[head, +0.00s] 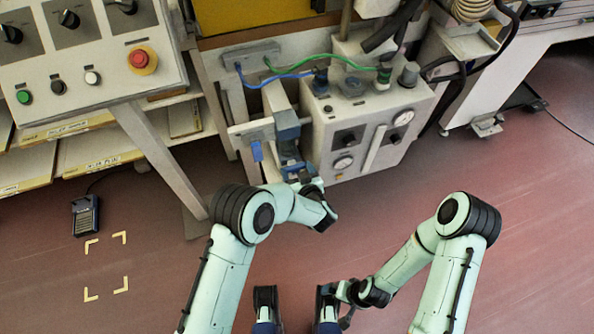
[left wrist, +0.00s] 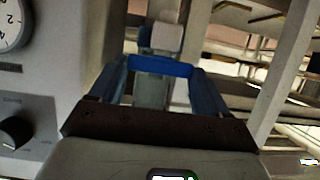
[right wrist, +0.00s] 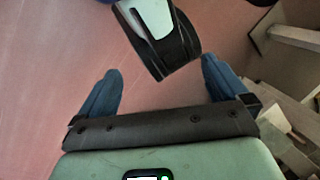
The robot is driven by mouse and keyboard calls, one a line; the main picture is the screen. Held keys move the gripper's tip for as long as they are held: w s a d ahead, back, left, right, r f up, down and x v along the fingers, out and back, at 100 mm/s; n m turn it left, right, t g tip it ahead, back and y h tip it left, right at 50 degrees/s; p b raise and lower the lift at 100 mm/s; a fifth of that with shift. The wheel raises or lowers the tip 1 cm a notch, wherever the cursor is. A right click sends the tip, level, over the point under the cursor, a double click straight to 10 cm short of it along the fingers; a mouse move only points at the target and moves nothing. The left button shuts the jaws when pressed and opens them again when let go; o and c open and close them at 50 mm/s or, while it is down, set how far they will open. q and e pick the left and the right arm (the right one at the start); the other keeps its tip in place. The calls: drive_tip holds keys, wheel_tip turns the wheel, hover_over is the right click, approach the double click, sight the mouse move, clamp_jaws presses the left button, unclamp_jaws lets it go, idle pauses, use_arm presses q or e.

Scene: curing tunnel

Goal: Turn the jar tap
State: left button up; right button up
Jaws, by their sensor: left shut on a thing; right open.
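The jar tap shows in the left wrist view as a bright blue crosspiece (left wrist: 160,66) with a grey body behind it. My left gripper (left wrist: 160,78) is shut on the tap, one finger at each end of the crosspiece. In the head view my left gripper (head: 289,158) reaches up to the front of the bench machine, and its fingers and wrist partly hide the tap. My right gripper (right wrist: 162,88) is open and empty over the floor, low in the head view, with its fingers wide apart.
A white machine box (head: 375,115) with gauges stands close right of my left gripper. The red floor in front is mostly clear.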

use_arm(q)
drive_tip(key=o, duration=1)
drive_tip(key=p+v, duration=0.2)
drive_tip(key=v, duration=1.1)
drive_tip(key=shift+s+d, duration=0.1)
drive_tip(key=shift+s, duration=0.1)
use_arm(e)
drive_tip(key=shift+g, duration=0.5)
drive_tip(key=s+r, duration=0.1)
drive_tip(key=s+a+r, duration=0.1)
drive_tip(key=shift+s+r, duration=0.35)
drive_tip(key=shift+s, duration=0.05)
